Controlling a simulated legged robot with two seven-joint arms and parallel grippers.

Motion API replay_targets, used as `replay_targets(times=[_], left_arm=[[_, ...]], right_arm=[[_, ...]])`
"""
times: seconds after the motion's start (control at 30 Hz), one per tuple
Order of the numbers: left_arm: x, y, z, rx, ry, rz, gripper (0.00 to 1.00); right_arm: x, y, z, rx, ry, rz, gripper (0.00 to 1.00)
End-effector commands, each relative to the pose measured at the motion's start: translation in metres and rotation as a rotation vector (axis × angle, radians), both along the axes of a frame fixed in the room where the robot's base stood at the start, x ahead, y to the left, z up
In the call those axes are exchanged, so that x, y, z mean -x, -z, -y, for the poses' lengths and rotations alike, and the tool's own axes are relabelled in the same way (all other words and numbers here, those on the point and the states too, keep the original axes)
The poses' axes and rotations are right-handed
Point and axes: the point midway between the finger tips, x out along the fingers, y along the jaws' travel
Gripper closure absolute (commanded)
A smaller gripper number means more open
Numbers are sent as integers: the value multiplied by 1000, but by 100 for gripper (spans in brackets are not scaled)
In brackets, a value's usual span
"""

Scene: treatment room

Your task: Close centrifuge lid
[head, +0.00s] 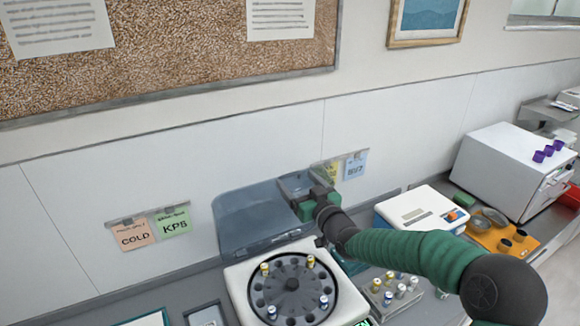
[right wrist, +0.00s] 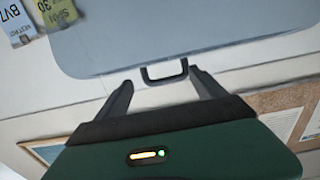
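The centrifuge (head: 240,283) stands on the counter with its round dark rotor (head: 291,286) exposed and a few capped tubes in it. Its translucent blue-grey lid (head: 250,216) is raised open, leaning back near the wall. My right gripper (head: 302,184) is at the lid's upper right edge and hides part of it. In the right wrist view the lid (right wrist: 180,30) shows its dark loop handle (right wrist: 165,74). The right gripper's spread fingers (right wrist: 162,80) are on either side of that handle, with gaps visible. My left gripper is not in view.
A tube rack (head: 393,291) stands right of the centrifuge, under my right arm. Behind it are a white and blue device (head: 415,208), an orange tray (head: 497,243) and a white box-shaped machine (head: 507,170).

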Motion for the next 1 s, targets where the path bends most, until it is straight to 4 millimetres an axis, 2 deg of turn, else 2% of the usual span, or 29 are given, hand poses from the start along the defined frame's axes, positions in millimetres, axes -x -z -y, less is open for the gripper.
replay_targets(times=[0.03,0.23,0.37,0.57,1.0], left_arm=[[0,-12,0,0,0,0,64],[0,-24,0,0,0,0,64],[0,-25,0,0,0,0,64],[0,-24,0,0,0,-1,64],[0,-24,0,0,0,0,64]], right_arm=[[-11,-5,-6,-2,-1,-2,22],[-42,-1,-19,3,-1,-4,22],[-48,1,-21,3,0,-3,22],[-48,2,-20,4,0,-4,22],[-48,2,-19,3,2,-4,79]])
